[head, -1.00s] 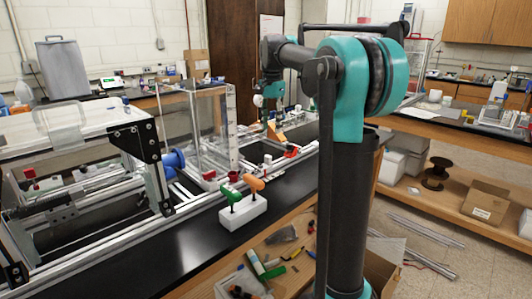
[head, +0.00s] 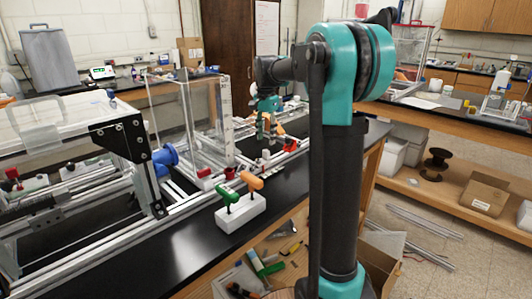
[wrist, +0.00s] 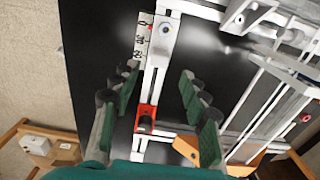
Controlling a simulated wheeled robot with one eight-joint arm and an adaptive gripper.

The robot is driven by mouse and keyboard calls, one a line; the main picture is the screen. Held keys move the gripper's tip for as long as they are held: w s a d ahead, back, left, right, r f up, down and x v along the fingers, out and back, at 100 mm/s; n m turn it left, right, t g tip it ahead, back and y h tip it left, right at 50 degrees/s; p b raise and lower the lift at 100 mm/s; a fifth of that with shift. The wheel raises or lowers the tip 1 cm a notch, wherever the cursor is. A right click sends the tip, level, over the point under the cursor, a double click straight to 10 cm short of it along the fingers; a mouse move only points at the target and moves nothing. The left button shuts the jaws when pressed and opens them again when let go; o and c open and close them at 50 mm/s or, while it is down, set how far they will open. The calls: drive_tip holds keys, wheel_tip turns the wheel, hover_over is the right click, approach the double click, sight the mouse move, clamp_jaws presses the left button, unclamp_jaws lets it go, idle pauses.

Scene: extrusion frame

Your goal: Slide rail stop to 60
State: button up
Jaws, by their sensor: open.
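In the wrist view a red stop (wrist: 147,113) with a dark knob sits on a pale metal rail (wrist: 153,88). A white strip with printed numbers (wrist: 143,42) lies along the rail; the figures are too small to read surely. A pale block with a round knob (wrist: 163,38) is further up the rail. My gripper (wrist: 160,80) is open, with its green fingers on either side of the rail line and nothing held between them. In the head view my gripper (head: 267,128) hangs above the rail area, close to the red stop (head: 290,146).
A clear box frame (head: 196,125) stands left of my gripper. A white holder (head: 240,212) with green- and orange-handled tools stands on the black bench nearer the camera. An orange piece (wrist: 188,150) lies near the right finger in the wrist view.

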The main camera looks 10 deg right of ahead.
sight(266, 150)
wheel_tip(266, 150, down, 7)
drive_tip(key=shift+f, duration=0.1)
drive_tip(key=shift+c, duration=0.3)
clamp_jaws()
